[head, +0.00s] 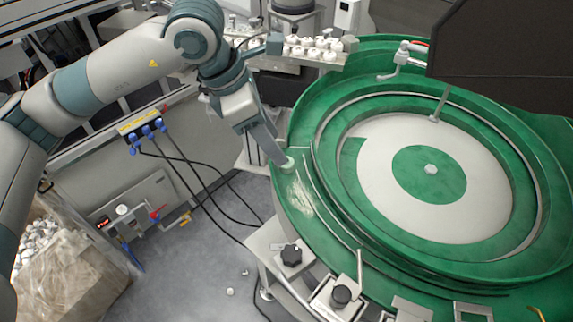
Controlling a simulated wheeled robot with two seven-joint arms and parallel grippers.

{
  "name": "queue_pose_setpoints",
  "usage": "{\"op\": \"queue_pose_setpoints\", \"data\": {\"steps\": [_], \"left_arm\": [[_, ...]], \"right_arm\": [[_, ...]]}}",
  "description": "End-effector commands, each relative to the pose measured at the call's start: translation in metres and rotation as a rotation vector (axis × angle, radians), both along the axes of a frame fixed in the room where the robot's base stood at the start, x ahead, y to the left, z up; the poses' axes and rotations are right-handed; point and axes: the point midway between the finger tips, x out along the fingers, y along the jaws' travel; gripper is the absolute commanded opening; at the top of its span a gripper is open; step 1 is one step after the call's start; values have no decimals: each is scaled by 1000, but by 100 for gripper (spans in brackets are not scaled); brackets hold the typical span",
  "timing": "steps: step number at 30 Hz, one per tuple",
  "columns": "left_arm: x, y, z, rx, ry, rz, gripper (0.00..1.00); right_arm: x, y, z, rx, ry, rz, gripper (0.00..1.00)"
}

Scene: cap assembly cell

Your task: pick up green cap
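A small pale green cap (288,164) shows at the left rim of the large green round bowl (297,222). My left gripper (281,160) reaches down from the upper left, with its fingertips right at the cap. The fingers overlap in this view, so I cannot tell whether they are closed on the cap or only beside it. The fingertips partly hide the cap. My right gripper is not in view.
A tray of white caps (312,50) stands behind the bowl. A metal pipe fitting (402,60) overhangs its back rim. A box of white parts (70,262) stands at far left, and cables cross the gap.

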Motion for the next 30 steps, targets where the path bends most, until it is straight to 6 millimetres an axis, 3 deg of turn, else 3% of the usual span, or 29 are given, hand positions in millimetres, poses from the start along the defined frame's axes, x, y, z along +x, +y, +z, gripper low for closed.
{"op": "queue_pose_setpoints", "data": {"steps": [17, 30], "left_arm": [[1, -5, -12, 0, 1, 0, 48], [8, -19, -56, -1, 1, -2, 48]], "right_arm": [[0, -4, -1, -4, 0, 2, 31], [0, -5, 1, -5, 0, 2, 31]]}}
